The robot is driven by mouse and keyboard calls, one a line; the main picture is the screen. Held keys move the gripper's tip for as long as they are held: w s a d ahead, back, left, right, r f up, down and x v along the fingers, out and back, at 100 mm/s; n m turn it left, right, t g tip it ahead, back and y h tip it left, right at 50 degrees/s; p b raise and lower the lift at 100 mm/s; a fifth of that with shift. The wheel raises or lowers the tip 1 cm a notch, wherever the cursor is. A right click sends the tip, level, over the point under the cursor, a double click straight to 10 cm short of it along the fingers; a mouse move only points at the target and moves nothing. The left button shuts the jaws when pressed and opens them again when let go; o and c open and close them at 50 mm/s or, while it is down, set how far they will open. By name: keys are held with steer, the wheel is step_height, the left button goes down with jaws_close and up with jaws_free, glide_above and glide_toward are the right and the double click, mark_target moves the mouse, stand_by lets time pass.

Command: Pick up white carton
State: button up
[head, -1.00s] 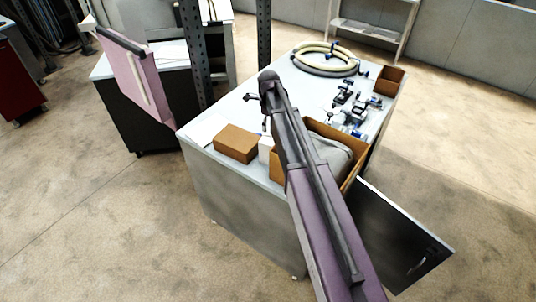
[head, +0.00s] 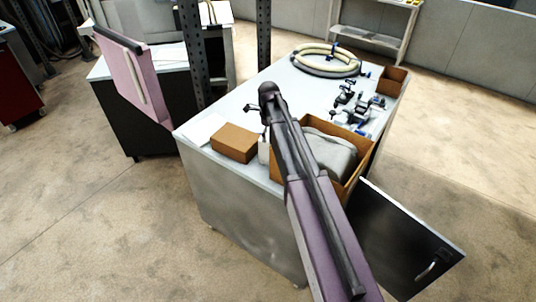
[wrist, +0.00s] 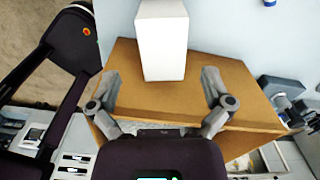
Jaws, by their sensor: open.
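The white carton (head: 264,152) stands upright on the grey table, just right of a brown box, and my arm partly hides it in the head view. In the wrist view the white carton (wrist: 162,42) is at the top middle, beyond and between my fingertips, apart from both. My gripper (wrist: 160,84) is open and empty, its two fingers spread wide over a brown cardboard surface. In the head view my gripper (head: 258,112) shows only as small dark parts above the table, near the carton.
The closed brown box (head: 234,143) is left of the carton. An open cardboard box (head: 360,166) with a grey item inside is at the right. A coiled hose (head: 326,60), blue-and-grey fittings (head: 350,106) and a small brown bin (head: 392,80) lie farther back. An open cabinet door (head: 400,240) juts out at the front right.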

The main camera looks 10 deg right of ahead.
mark_target(268, 139)
steer(key=shift+f, duration=0.2)
stand_by(0.3)
steer(key=shift+w+f+b, duration=0.15)
steer(key=shift+f+b, duration=1.1)
steer(key=shift+b, duration=0.05)
steer(key=shift+w+f+b, duration=0.1)
steer(key=shift+f+b, duration=1.15)
steer(key=shift+b, duration=0.05)
steer(key=c, duration=1.3)
